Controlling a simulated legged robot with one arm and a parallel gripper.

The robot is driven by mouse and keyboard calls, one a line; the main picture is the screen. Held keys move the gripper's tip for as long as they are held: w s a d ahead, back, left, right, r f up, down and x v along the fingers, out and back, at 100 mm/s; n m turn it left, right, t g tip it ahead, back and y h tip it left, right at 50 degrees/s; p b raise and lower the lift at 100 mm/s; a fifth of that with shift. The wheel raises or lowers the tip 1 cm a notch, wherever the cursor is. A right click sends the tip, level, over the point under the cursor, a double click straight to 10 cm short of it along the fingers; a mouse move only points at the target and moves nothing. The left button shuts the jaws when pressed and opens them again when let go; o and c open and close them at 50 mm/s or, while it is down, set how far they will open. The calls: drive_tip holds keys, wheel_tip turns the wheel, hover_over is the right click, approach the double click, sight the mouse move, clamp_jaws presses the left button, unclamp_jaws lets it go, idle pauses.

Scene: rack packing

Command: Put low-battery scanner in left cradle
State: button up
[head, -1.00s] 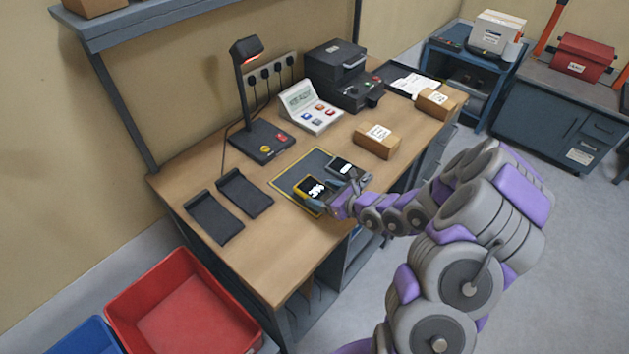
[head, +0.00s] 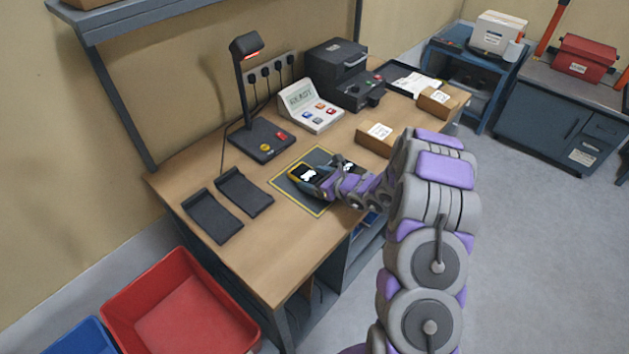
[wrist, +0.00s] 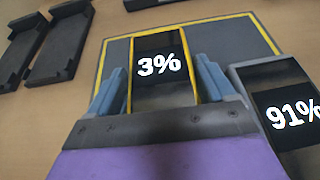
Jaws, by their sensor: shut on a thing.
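The low-battery scanner (wrist: 160,65) has a yellow edge and its screen reads 3%. In the wrist view it sits between the two blue-grey fingers of my gripper (wrist: 162,90), which is shut on it. In the head view this scanner (head: 303,174) is over the yellow-bordered dark mat (head: 285,187); I cannot tell whether it is lifted. A second, grey scanner (wrist: 285,105) reads 91% and lies to the right of my gripper. Two black cradles lie left of the mat: the left cradle (head: 212,216) and the right cradle (head: 244,192). Both are empty.
A lamp-like stand (head: 262,140) with two buttons is behind the mat. A display unit (head: 310,105) reading READY and a dark printer-like machine (head: 345,75) stand farther back. A cardboard box (head: 375,138) is right of the mat. A red bin (head: 180,305) is below the desk's left end.

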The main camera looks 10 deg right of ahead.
drive_tip(key=o, duration=1.1)
